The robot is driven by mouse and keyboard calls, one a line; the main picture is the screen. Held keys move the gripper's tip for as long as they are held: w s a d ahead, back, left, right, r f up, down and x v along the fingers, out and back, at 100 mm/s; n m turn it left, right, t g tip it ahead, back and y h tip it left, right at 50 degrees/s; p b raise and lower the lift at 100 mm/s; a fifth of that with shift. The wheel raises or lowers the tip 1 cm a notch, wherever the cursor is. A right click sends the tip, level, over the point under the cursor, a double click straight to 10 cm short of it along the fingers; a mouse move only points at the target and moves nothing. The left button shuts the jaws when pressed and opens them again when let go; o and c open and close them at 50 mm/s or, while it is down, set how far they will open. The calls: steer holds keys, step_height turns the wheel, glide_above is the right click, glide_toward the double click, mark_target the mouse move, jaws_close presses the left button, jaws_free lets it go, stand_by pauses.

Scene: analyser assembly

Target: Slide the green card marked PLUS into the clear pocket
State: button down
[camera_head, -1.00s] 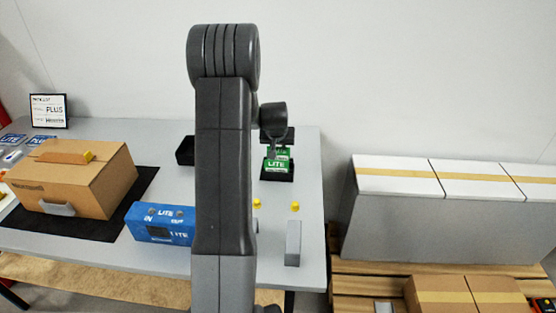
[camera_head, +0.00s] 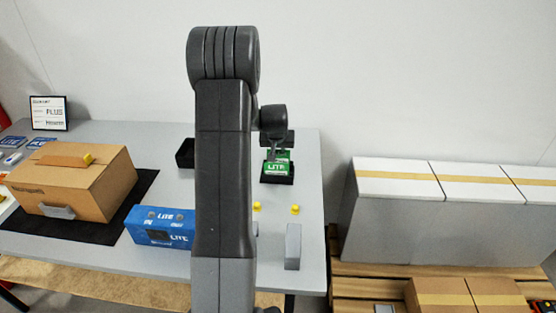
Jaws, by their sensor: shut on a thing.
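My gripper (camera_head: 278,153) is at the black holder (camera_head: 278,180) near the table's far right edge, seen from behind and partly hidden by my arm. It is shut on a green card (camera_head: 284,156), whose marking is too small to read. Just below and in front of it, a green card marked LITE (camera_head: 276,168) stands in the black holder. The two green cards overlap in the picture, and I cannot tell whether they touch. I cannot make out the clear pocket or the word PLUS on any green card.
A blue box marked LITE (camera_head: 160,226) and a cardboard box (camera_head: 75,180) on a black mat (camera_head: 140,195) stand to the left. A black tray (camera_head: 185,153) is behind my arm. Two yellow knobs (camera_head: 295,210) and a grey block (camera_head: 293,246) are in front of the holder.

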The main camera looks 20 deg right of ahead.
steer(key=shift+s+a+f+p, duration=0.15)
steer(key=shift+s+f+p, duration=0.1)
steer(key=shift+s+p, duration=0.05)
steer(key=shift+w+d+r+p, duration=0.15)
steer(key=shift+w+r+p, duration=0.15)
steer(key=shift+r, duration=0.2)
steer(key=shift+w+d+r+p, duration=0.1)
steer(key=shift+w+r+p, duration=0.1)
steer(key=shift+r+p, duration=0.55)
steer(key=shift+r, duration=0.7)
